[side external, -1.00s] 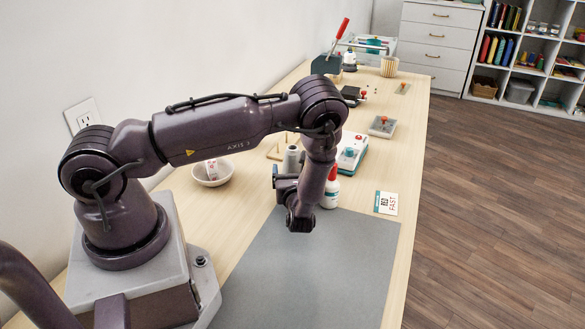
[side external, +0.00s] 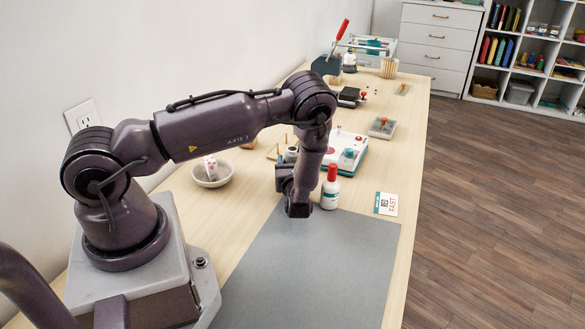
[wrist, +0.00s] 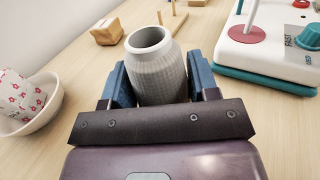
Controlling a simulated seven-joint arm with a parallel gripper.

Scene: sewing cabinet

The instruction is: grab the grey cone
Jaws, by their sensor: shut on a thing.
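The grey cone (wrist: 160,75) stands upright on the wooden table in the wrist view, its hollow round top facing up. My gripper (wrist: 160,88) is shut on it, with one blue finger on its left side and one on its right. In the side external view only the top of the cone (side external: 291,153) shows. My gripper (side external: 285,178) and wrist hide the rest of it.
A white bottle with a red cap (side external: 330,188) stands just right of my wrist. A white and teal machine (side external: 346,152) is behind it. A white bowl (side external: 212,176) holding patterned fabric is to the left. The grey mat (side external: 310,270) in front is clear.

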